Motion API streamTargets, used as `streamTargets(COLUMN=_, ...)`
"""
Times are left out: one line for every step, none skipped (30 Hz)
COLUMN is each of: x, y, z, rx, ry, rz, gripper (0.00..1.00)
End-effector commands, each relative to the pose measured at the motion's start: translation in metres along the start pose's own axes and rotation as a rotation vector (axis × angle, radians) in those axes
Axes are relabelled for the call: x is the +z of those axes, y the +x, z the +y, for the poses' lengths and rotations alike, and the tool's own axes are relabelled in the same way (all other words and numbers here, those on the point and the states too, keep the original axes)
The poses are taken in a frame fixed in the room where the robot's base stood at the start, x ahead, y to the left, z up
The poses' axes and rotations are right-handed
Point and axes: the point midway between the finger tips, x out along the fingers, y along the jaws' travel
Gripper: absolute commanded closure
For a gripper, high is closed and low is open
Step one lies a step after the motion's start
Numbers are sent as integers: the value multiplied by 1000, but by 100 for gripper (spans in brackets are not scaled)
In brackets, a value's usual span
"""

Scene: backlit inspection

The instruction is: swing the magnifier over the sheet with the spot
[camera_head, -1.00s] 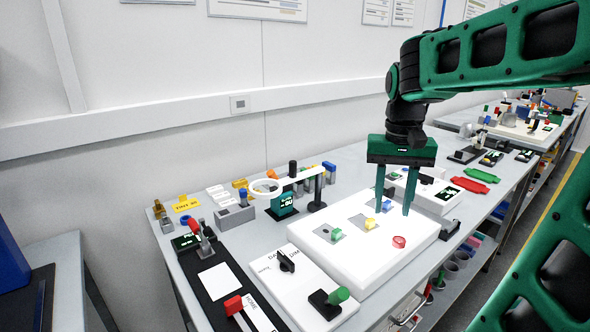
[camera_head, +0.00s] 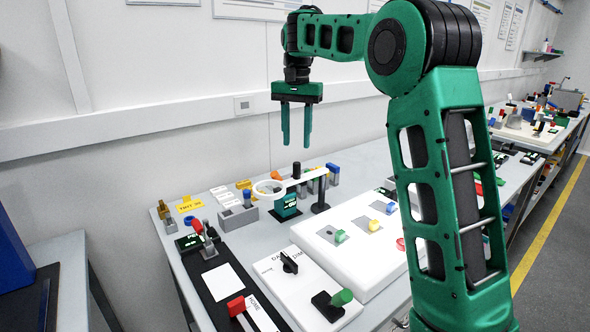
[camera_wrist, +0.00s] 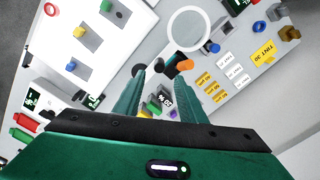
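The magnifier (camera_head: 268,188) is a white ring on a flat arm with an upright black knob (camera_head: 296,170), carried by a black post (camera_head: 320,193). On the panel lie grey sheets with coloured blocks: one with a green block (camera_head: 340,236), one with yellow, one with blue. My gripper (camera_head: 296,146) is open and empty, pointing down above the knob. In the wrist view the ring (camera_wrist: 187,29) lies beyond my fingertips (camera_wrist: 155,72).
A white box with a black dial (camera_head: 289,262) and a green-handled lever (camera_head: 341,297) stands in front of the panel. A red-handled lever (camera_head: 236,306) is at the front left. Small blocks and yellow labels line the wall side. My arm hides the panel's right part.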

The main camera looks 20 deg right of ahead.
Motion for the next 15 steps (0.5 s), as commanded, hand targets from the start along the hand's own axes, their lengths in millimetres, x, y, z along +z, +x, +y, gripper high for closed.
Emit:
streamTargets(x=0, y=7, z=1, rx=1, ry=1, rz=-1, gripper=63)
streamTargets(x=0, y=12, z=1, rx=2, ry=1, rz=-2, gripper=63)
streamTargets(x=0, y=19, z=1, rx=1, ry=1, rz=-1, gripper=63)
streamTargets(x=0, y=24, z=2, rx=2, ry=1, rz=-2, gripper=63)
streamTargets(x=0, y=30, z=2, rx=2, ry=2, rz=-2, gripper=63)
streamTargets(x=0, y=37, z=2, rx=2, ry=2, rz=-2, gripper=63)
streamTargets(x=0, y=43, z=2, rx=2, ry=1, rz=-2, gripper=63)
streamTargets(x=0, y=48, z=1, rx=2, ry=1, rz=-2, gripper=63)
streamTargets(x=0, y=55, z=1, rx=2, ry=0, rz=-2, gripper=63)
streamTargets(x=0, y=60, z=1, rx=2, ry=0, rz=-1, gripper=63)
streamTargets(x=0, y=65, z=2, rx=2, ry=1, rz=-2, gripper=63)
streamTargets(x=0, y=71, z=2, rx=1, ry=1, rz=-1, gripper=63)
streamTargets(x=0, y=75, z=1, rx=1, ry=1, rz=-1, gripper=63)
streamTargets(x=0, y=78, z=1, rx=2, ry=1, rz=-1, gripper=63)
streamTargets(x=0, y=83, z=1, rx=1, ry=1, rz=-1, gripper=63)
